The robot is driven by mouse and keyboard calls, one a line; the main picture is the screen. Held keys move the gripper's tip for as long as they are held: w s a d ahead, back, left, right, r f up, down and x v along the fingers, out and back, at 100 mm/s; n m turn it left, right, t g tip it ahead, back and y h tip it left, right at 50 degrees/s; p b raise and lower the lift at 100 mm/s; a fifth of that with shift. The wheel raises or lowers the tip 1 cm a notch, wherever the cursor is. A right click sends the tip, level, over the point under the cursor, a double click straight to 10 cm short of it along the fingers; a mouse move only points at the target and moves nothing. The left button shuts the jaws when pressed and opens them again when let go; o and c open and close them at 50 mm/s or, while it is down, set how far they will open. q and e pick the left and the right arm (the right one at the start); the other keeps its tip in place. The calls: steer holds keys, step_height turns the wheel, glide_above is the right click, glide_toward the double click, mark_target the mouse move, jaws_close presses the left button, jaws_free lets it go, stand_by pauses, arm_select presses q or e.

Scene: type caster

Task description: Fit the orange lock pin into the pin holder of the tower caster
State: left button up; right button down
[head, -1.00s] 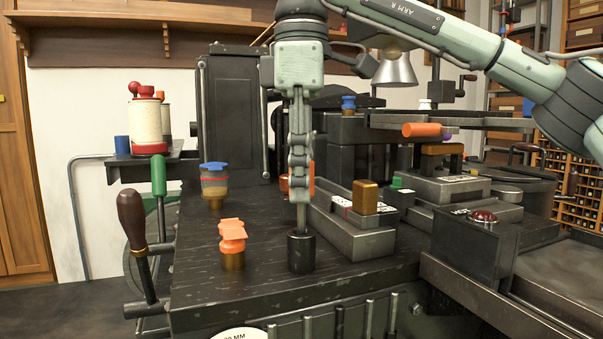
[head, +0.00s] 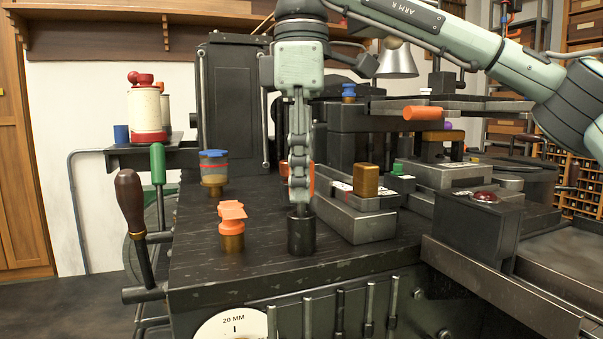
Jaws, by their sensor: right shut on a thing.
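My right gripper (head: 300,192) points straight down over the front deck of the dark caster machine (head: 235,275). It is shut on the orange lock pin (head: 312,180); an orange edge shows at its right side, and the fingers hide most of the pin. A short grey shaft below the fingers meets the top of the dark upright cylinder (head: 301,237), which looks like the pin holder. The pin looks upright. How deep the shaft sits inside is hidden. My left gripper is out of view.
An orange-topped brass piece (head: 232,228) stands left of the holder, a blue-topped one (head: 213,172) behind it. A grey block with a brass knob (head: 366,180) is close on the right. A dark-handled lever (head: 132,212) rises at the left edge.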

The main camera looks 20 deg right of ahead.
steer(key=c, duration=1.2)
jaws_free()
steer(key=shift+o, duration=0.2)
step_height(320, 180, up, 12)
steer(key=shift+f, duration=0.1)
